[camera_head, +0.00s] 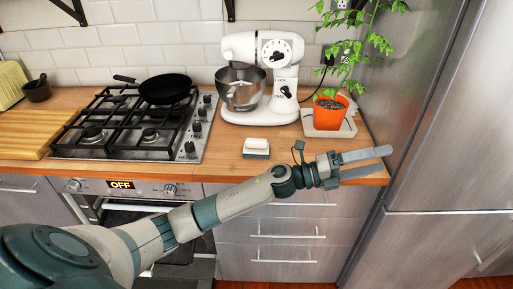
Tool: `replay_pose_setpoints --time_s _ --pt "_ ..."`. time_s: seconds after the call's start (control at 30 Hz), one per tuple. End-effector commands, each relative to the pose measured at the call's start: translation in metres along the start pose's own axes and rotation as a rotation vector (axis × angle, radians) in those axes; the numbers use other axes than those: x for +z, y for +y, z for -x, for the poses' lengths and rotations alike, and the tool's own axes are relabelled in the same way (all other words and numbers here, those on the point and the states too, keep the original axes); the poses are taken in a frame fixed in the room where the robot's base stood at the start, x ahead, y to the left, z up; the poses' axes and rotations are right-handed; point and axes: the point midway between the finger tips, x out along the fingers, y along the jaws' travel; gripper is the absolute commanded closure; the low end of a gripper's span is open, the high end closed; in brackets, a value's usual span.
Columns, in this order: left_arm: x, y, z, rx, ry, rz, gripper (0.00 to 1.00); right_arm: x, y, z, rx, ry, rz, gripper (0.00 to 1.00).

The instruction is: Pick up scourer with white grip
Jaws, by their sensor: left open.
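The scourer with white grip (256,146) lies on the wooden counter near its front edge, in front of the stand mixer. It has a white upper part and a grey-blue pad below. My left arm reaches across from the lower left, passing in front of the drawers below the scourer. My left gripper (388,162) is at the counter's right front corner, pointing right toward the fridge. Its two fingers are apart with nothing between them. It is to the right of the scourer and not touching it. My right gripper is not in view.
A white stand mixer (262,78) stands behind the scourer. A potted plant in an orange pot (330,112) sits on a pale tray to its right. A gas hob (140,122) with a black pan (165,89) is at left. The steel fridge (440,110) borders the right side.

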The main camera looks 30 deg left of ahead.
Motion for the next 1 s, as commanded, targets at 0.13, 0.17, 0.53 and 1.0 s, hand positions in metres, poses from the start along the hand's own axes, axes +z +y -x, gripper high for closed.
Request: replay_pose_setpoints --time_s 0.13,0.17,0.53,1.0 --pt "0.000 -0.010 -0.008 0.023 0.281 -0.305 0.28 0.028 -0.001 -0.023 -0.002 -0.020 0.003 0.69" --pt "0.001 -0.009 -0.007 0.032 0.339 -0.361 0.28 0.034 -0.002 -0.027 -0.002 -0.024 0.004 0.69" --pt "0.090 0.022 0.088 0.353 1.011 -0.901 0.28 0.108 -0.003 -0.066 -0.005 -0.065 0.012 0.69" --pt "0.251 -0.035 0.264 0.876 1.498 -0.970 0.28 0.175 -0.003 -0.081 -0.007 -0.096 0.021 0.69"
